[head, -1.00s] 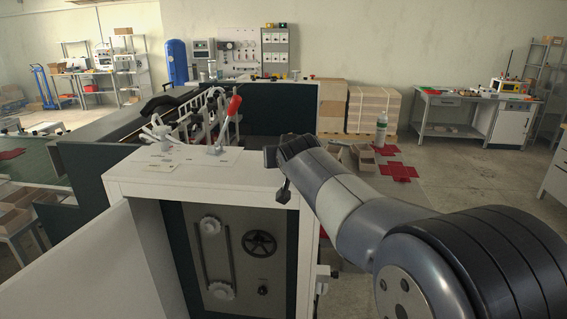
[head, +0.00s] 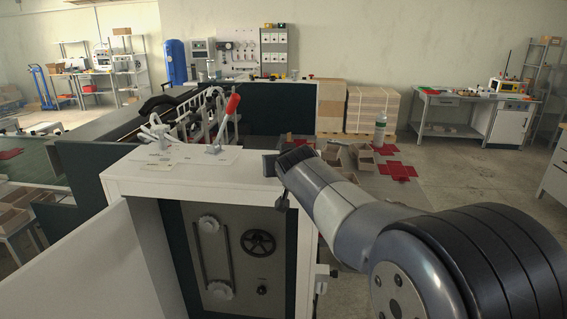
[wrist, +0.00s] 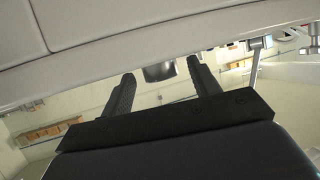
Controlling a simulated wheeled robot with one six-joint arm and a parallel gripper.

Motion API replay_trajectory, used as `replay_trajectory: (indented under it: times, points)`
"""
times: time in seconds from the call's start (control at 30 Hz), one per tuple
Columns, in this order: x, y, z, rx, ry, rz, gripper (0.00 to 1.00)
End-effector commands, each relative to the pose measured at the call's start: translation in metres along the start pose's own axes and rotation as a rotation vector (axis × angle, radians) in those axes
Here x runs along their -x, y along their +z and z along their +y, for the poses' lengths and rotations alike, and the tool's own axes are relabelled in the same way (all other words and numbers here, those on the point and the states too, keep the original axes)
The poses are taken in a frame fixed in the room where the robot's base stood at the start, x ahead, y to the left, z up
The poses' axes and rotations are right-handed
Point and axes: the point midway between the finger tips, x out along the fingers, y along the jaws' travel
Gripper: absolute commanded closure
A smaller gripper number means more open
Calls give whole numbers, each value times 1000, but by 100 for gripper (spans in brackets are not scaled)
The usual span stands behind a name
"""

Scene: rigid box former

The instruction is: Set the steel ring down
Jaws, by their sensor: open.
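My gripper shows in the wrist view (wrist: 160,69) with two dark fingers standing apart, so it is open. A small dark grey, smooth thing (wrist: 160,73) shows between the fingertips, by a long pale edge. I cannot tell whether it is the steel ring, or whether the fingers touch it. In the head view my arm reaches to the right end of the white machine top, and its wrist hides most of the gripper. No steel ring can be made out in the head view.
The white machine frame (head: 140,186) has a red-handled lever (head: 227,119) and a white clamp (head: 156,132) on top. Behind my arm are small cardboard boxes (head: 362,157), a bottle (head: 380,131) and red flat blanks (head: 398,171). Open floor lies to the right.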

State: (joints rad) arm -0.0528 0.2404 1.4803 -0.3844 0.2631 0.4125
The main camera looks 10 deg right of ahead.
Motion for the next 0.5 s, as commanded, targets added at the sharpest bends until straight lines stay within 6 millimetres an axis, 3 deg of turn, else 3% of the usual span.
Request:
replay_trajectory:
  times: [0.23, 0.5]
  points:
    - [6, -3, 0, 0, 0, 2, 42]
    - [49, -2, 0, 0, -1, 4, 42]
